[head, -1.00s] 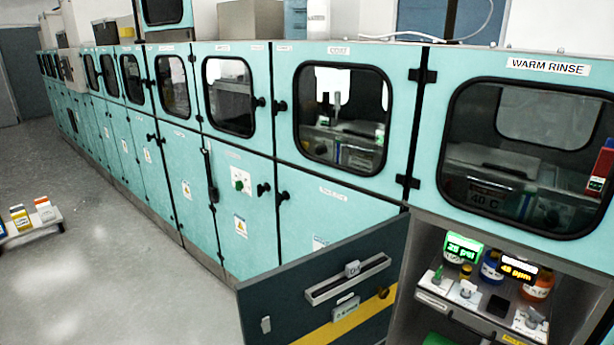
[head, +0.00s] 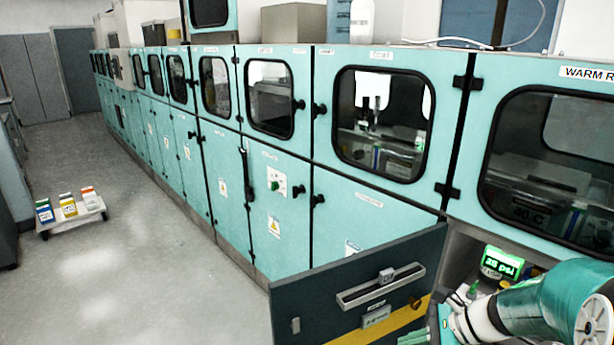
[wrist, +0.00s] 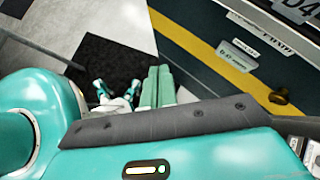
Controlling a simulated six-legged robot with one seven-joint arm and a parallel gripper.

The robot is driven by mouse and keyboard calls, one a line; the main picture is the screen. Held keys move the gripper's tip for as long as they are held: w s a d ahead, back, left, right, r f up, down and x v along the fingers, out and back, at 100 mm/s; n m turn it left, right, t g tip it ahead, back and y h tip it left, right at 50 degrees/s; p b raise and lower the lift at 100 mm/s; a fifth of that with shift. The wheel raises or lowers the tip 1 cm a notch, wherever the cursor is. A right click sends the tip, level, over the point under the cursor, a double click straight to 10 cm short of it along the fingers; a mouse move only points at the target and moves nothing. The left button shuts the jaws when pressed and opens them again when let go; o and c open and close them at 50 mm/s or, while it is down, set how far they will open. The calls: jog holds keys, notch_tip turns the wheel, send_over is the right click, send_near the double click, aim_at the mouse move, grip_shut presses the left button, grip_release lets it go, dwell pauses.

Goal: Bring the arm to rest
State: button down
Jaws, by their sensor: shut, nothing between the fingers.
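My gripper (wrist: 157,72) shows in the wrist view as two green fingers side by side, closed together with nothing between them. It is over the floor, to the left of the open dark door in that view. My teal and white arm (head: 555,305) reaches into the lower right of the head view, in front of the open compartment below the warm rinse window.
The dark door (head: 345,318) with a yellow stripe stands open near my arm; it also shows in the wrist view (wrist: 215,62). A green pressure display (head: 502,262) glows behind the arm. A low cart (head: 75,222) with several boxes stands on open floor (head: 150,270) at left.

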jog(key=s+a+r+n+t+h, duration=0.1)
jog(key=s+a+r+n+h, duration=0.2)
jog(key=s+r+n, duration=0.3)
jog(key=s+a+r+n+t+h, duration=0.1)
jog(key=s+a+r+n+h, duration=0.2)
jog(key=n, duration=1.1)
jog(key=shift+s+r+n+h, duration=0.3)
jog(key=shift+s+r+h, duration=1.2)
jog(key=shift+s+r, duration=0.85)
jog(key=shift+s+f, duration=0.25)
jog(key=shift+f, duration=0.05)
